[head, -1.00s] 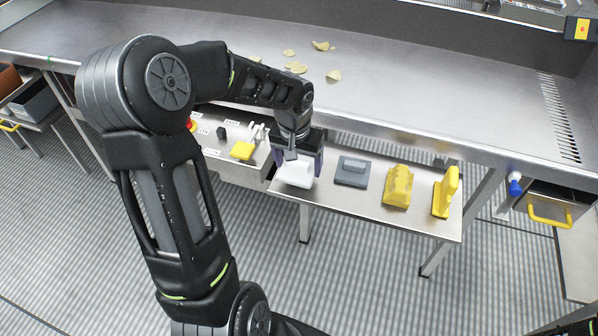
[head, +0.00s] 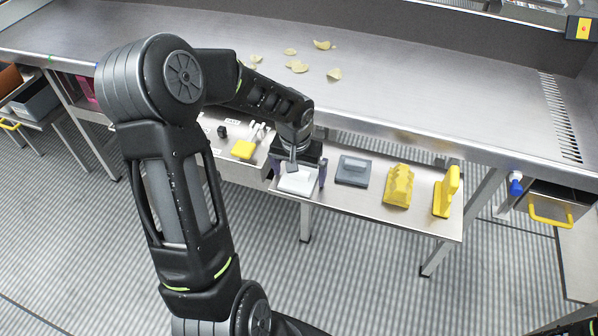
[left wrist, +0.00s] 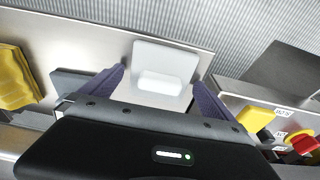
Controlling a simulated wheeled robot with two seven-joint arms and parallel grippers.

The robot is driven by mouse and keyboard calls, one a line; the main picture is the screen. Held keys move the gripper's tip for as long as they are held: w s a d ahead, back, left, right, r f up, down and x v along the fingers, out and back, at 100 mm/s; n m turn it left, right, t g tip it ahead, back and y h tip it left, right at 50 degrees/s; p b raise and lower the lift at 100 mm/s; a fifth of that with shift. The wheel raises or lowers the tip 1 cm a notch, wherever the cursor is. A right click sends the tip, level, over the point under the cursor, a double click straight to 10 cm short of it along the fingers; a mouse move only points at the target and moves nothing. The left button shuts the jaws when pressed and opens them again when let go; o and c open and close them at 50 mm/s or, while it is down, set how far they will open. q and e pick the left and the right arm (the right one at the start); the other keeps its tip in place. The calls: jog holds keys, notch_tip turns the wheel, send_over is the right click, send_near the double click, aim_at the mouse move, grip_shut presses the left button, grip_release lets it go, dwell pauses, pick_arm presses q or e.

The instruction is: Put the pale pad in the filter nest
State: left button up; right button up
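The pale pad (head: 298,183) is a white plate with a raised grip, at the left end of the low steel shelf. It shows below my left gripper in the head view and also in the left wrist view (left wrist: 175,60). My left gripper (head: 297,180) is open, its purple fingers spread to either side of the pad with visible gaps in the left wrist view (left wrist: 160,92). I cannot make out the filter nest for certain.
On the shelf (head: 425,223), a dark grey pad (head: 352,171), a yellow ridged block (head: 398,186) and a yellow handled tool (head: 446,192) stand to the right. A yellow block (head: 242,149) lies left. Chips (head: 298,67) lie on the steel counter (head: 430,105).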

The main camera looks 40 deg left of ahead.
aim_at(297, 183)
pick_arm(q)
jog(key=shift+r, duration=0.1)
jog(key=shift+r, duration=0.55)
notch_tip(297, 183, up, 11)
jog(key=s, duration=0.1)
jog(key=shift+s+d, duration=0.3)
jog(key=shift+s, duration=0.05)
jog(key=shift+f, duration=0.1)
